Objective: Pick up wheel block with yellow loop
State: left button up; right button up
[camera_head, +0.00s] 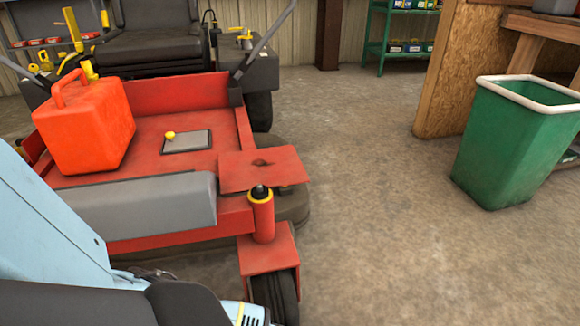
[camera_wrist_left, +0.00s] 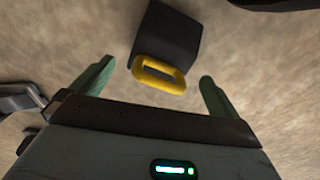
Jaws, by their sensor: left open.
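The wheel block (camera_wrist_left: 167,40) is a dark, wedge-like block lying on the concrete floor in the left wrist view. Its yellow loop (camera_wrist_left: 160,74) faces my left gripper (camera_wrist_left: 156,74). The gripper is open, with one green finger on each side of the loop. Nothing is held, and I cannot tell the exact gap between fingers and loop. In the head view I cannot see the block. My right gripper is in neither view.
A red mower deck (camera_head: 140,130) with a red fuel can (camera_head: 85,125) on it fills the left. Its front caster wheel (camera_head: 277,295) is close to my arm. A green bin (camera_head: 510,145) stands at right. The floor (camera_head: 390,220) between is clear.

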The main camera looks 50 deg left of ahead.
pick_arm(q)
notch_tip(320, 180, down, 4)
jog(key=b, duration=0.2)
jog(key=shift+w+a+f+b, duration=0.1)
jog(key=shift+w+b, duration=0.05)
jog(key=shift+b, duration=0.15)
jog(key=c, duration=1.7)
jog(key=shift+c, duration=0.5)
